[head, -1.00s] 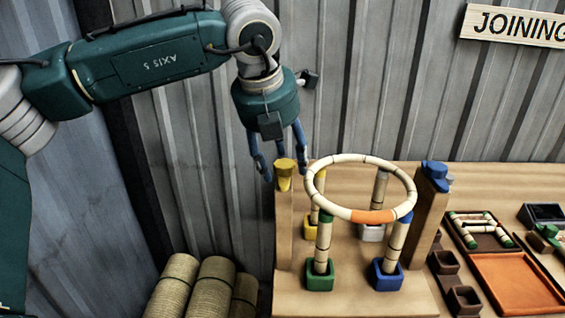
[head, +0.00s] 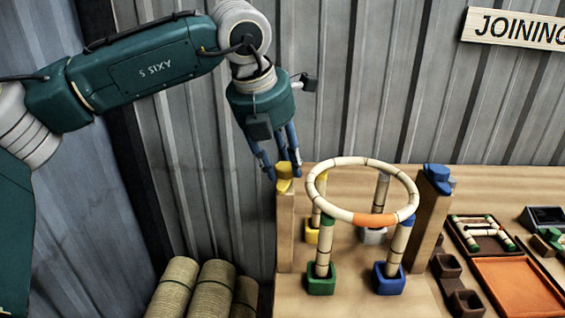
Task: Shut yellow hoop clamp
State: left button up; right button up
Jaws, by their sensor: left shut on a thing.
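The yellow hoop clamp (head: 285,185) sits on top of the left wooden post. My left gripper (head: 284,168) comes down from above with one finger on each side of the clamp's yellow top, and it is shut on it. The pale segmented hoop (head: 344,161), with an orange section at its front, lies level on several upright rattan legs beside the clamp. The contact between clamp and hoop is too small to make out. The blue hoop clamp (head: 437,173) sits on the right wooden post. My right gripper is out of view.
The legs stand in green (head: 321,279), blue (head: 389,278), yellow and grey sockets on the wooden bench. Rattan rolls (head: 210,290) stand at lower left. An orange tray (head: 517,284) and small dark bins are at right. A corrugated wall stands behind.

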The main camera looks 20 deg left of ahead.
pick_arm(q)
jog(key=m+h, duration=0.1)
jog(key=m, duration=0.1)
jog(key=shift+f+m+g, duration=0.1)
jog(key=shift+m+g, duration=0.2)
jog(key=shift+m, duration=0.1)
jog(key=m+h+p, duration=0.1)
jog(key=m+p, duration=0.1)
jog(key=m, duration=0.1)
jog(key=shift+w+a+m+g, duration=0.1)
jog(key=shift+a+m+g, duration=0.05)
jog(key=shift+m+g, duration=0.2)
jog(key=m+p, duration=0.1)
jog(key=m+g+p, duration=0.1)
jog(key=m+p, duration=0.1)
jog(key=shift+w+a+r+m+h, duration=0.1)
jog(key=shift+r+m+h, duration=0.15)
jog(key=shift+h, duration=0.15)
jog(key=m+g+p, duration=0.1)
jog(key=m+p, duration=0.1)
jog(key=shift+w+m, duration=0.15)
jog(key=shift+m, duration=0.15)
jog(key=shift+w+f+m+g+h+p, duration=0.15)
jog(key=shift+m+g+p, duration=0.25)
jog(key=shift+m+p, duration=0.45)
jog(key=shift+s+f+m+g+h+p, duration=0.15)
jog(key=shift+m+g+p, duration=0.2)
jog(key=shift+m+p, duration=0.45)
jog(key=shift+w+r, duration=0.1)
jog(key=shift+m, duration=0.35)
